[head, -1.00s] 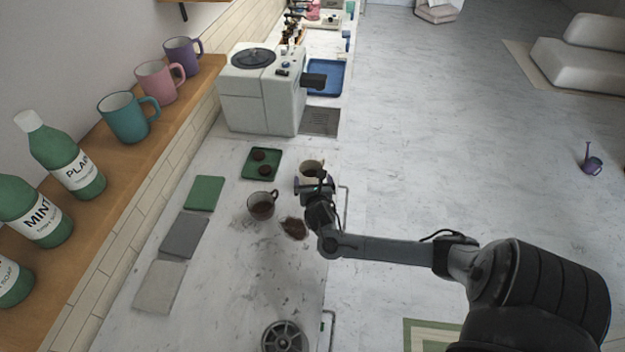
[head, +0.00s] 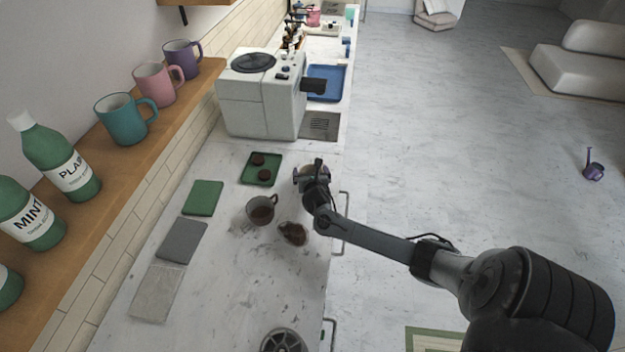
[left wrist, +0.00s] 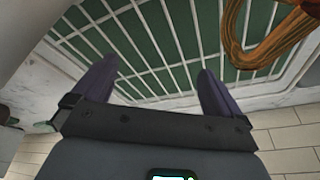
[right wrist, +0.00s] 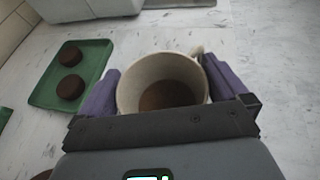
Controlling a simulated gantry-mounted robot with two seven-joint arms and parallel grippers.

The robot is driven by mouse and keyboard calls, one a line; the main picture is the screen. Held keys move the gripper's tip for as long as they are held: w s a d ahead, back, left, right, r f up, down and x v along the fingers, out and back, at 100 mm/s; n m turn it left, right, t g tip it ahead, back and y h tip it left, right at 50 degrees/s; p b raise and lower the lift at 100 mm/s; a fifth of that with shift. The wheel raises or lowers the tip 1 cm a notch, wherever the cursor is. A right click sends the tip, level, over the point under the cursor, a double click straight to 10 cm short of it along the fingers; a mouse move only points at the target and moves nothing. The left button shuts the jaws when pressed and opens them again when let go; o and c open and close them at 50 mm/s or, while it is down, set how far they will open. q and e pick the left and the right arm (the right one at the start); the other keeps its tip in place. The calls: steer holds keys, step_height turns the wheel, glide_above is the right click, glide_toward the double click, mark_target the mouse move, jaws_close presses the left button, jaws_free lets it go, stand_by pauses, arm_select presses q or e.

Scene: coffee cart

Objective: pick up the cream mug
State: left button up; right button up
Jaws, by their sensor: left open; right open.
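The cream mug (right wrist: 185,72) stands upright on the counter with brown contents inside, its handle at the upper right in the right wrist view. My right gripper (right wrist: 165,90) is open around it, with one purple finger on each side. In the head view the gripper (head: 311,176) covers most of the mug. I cannot tell whether the fingers touch it. My left gripper (left wrist: 155,85) is open and empty, in front of a white wire rack over a green surface; it does not show in the head view.
A green tray (head: 249,179) with two brown discs is beyond. A coffee machine (head: 262,105) stands farther back.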

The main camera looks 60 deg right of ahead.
arm_select(q)
steer(key=shift+d, duration=0.1)
arm_select(e)
steer(key=shift+c, duration=0.3)
steer(key=c, duration=0.8)
steer(key=shift+r, duration=0.1)
